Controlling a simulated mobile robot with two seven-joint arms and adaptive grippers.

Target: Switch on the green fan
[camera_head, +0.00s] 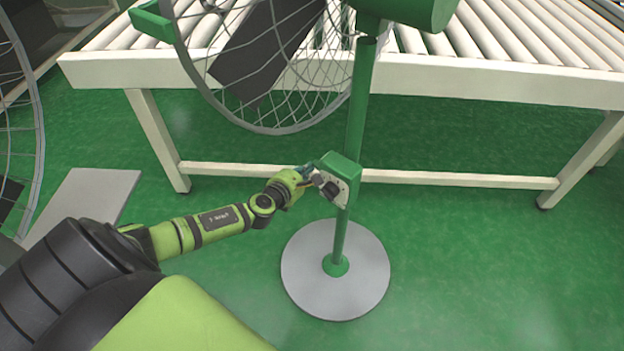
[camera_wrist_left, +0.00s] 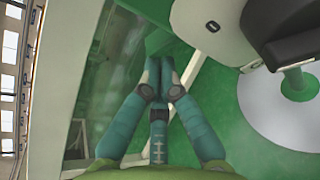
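The green fan (camera_head: 358,110) stands on a round grey base, its wire cage and motor housing cut off at the top of the head view. A green control box (camera_head: 343,166) on its pole has a grey panel with a dark knob (camera_head: 331,189). My left gripper (camera_head: 309,174) is at the left side of this box; I cannot tell if it touches. The pale panel (camera_wrist_left: 210,32) and the dark knob (camera_wrist_left: 282,32) lie to the right of the fingertips. My right gripper is out of view.
A white roller conveyor (camera_head: 470,75) runs behind the fan, with legs and a low crossbar. Another wire cage (camera_head: 25,130) and a grey floor plate (camera_head: 88,203) are at the left. The green floor at the right is clear.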

